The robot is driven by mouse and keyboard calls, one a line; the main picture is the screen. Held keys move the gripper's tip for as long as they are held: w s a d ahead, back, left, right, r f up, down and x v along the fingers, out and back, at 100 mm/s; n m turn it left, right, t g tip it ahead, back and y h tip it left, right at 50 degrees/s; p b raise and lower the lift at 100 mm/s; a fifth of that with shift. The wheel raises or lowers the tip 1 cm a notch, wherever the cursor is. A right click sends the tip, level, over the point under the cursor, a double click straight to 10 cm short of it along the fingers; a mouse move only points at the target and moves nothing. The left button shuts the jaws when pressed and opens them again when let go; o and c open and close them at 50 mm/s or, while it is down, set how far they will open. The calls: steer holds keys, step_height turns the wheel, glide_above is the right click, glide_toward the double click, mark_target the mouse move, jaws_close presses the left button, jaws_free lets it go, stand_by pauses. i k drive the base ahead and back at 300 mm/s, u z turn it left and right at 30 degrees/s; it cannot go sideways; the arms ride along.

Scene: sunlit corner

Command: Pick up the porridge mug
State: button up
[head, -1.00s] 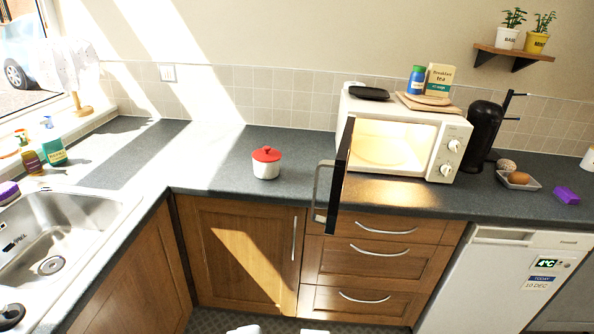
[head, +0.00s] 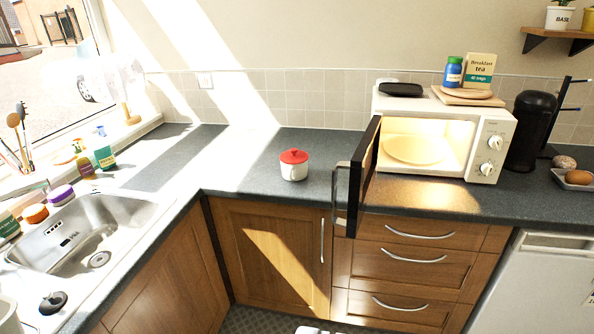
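A small white mug-like pot with a red knobbed lid (head: 294,166) stands upright on the dark grey worktop (head: 250,160), left of the microwave. It is the only thing in view that looks like the porridge mug; I can read no label on it. A white sliver (head: 318,330) at the bottom edge may be the tip of my gripper. It is far below and in front of the pot and touches nothing I can see. Whether it is open or shut does not show.
The microwave (head: 484,123) is lit inside, its door (head: 367,170) swung open and jutting past the worktop edge, right of the pot. The sink (head: 95,232) is at left. A black canister (head: 530,130) stands at right. Worktop around the pot is clear.

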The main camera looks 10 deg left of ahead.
mark_target(297, 172)
steer(key=z, duration=0.1)
steer(key=i, duration=1)
steer(key=u, duration=0.1)
